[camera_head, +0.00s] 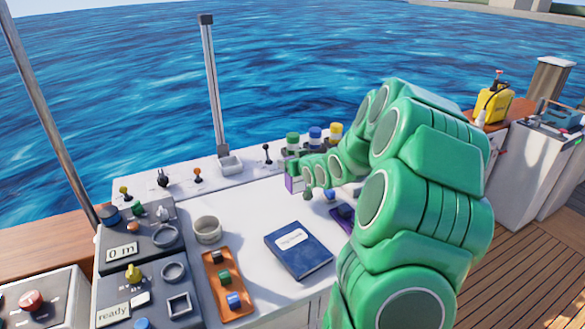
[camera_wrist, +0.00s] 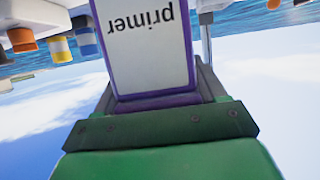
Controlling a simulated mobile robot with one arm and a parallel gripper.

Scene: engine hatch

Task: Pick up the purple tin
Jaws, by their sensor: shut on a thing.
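The purple tin (camera_wrist: 160,102) fills the middle of the wrist view, with a white label reading "primer" that appears upside down. My gripper (camera_wrist: 155,88) has a finger on each side of the tin and is shut on it. In the head view, a small part of the purple tin (camera_head: 291,184) shows below my green gripper (camera_head: 297,172), over the back of the white counter. The gripper hides most of the tin there. I cannot tell whether its base touches the counter.
Jars with green, blue and yellow lids (camera_head: 315,133) stand behind my arm. A dark blue book (camera_head: 298,250), an orange tray (camera_head: 226,286) with small blocks and a beige ring-shaped pot (camera_head: 208,229) occupy the counter. A post (camera_head: 213,85) rises at the back edge. Control panels stand left.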

